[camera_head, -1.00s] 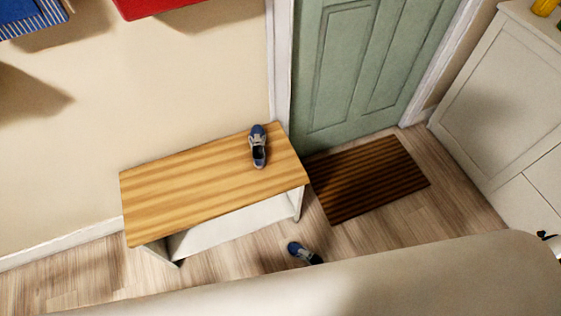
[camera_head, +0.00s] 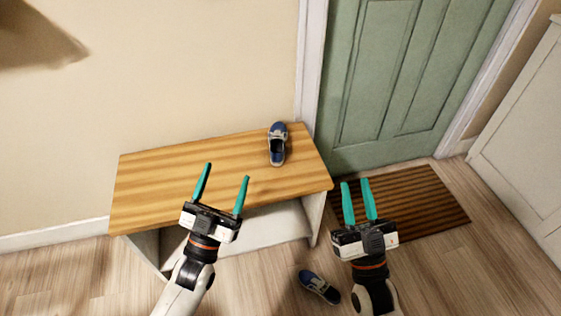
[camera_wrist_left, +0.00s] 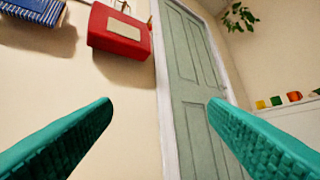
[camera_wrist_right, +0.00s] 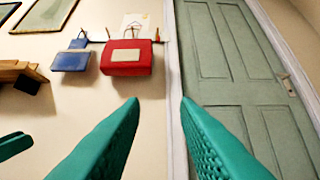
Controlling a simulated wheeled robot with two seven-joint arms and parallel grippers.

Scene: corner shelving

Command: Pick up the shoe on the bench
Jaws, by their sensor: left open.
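A blue and grey shoe (camera_head: 277,145) stands upright on the right part of the wooden bench (camera_head: 165,180), close to the wall side. My left gripper (camera_head: 224,180) is open and empty, in front of the bench and left of the shoe in the head view. My right gripper (camera_head: 356,188) is empty, its fingers a little apart, to the right of the bench and in front of the door mat. Neither gripper touches the shoe. The shoe does not show in either wrist view.
A second blue shoe (camera_head: 319,286) lies on the floor in front of the bench. A brown striped mat (camera_head: 425,205) lies before the green door (camera_head: 405,75). A white cabinet (camera_head: 525,140) stands at the right. A red bag (camera_wrist_right: 127,58) hangs on the wall.

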